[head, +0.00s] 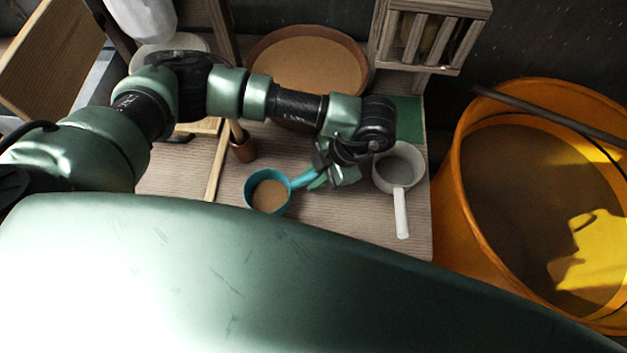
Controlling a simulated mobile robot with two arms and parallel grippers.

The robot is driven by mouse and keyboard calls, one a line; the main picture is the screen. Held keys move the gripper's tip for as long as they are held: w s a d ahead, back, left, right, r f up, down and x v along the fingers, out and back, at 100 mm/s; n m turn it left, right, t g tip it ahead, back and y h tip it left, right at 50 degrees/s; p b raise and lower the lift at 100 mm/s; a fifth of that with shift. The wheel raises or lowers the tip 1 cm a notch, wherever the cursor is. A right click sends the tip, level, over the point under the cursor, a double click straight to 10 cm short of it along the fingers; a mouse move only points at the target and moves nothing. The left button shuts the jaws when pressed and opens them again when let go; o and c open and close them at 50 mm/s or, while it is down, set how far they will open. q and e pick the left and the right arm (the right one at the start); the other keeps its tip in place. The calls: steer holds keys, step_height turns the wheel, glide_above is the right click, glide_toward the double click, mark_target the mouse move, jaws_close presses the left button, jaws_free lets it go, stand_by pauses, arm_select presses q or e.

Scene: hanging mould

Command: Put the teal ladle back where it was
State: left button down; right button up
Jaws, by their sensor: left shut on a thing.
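The teal ladle (252,189) is a round cup with a short handle, in the middle of the head view over the wooden table. Its cup shows a tan inside, and I cannot tell whether that is a filling. My left gripper (322,180) is shut on the ladle's handle, to the right of the cup. I cannot tell whether the ladle touches the table or is held just above it. My right gripper is not in view.
A white ladle (402,212) lies just right of my left gripper. A wide brown bowl (357,82) stands behind my arm. A small brown cup (243,152) with a stick is at left. A slatted wooden box (468,9) hangs above. A large orange tub (459,235) stands right of the wooden table (330,222).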

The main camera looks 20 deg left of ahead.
arm_select(q)
step_height(320, 180, down, 4)
steer(key=shift+r+p, duration=0.2)
steer(key=shift+p, duration=0.15)
steer(key=shift+f, duration=0.2)
steer(key=shift+f, duration=0.2)
steer(key=c, duration=1.3)
jaws_free()
steer(key=shift+r, duration=0.1)
steer(key=shift+r, duration=0.1)
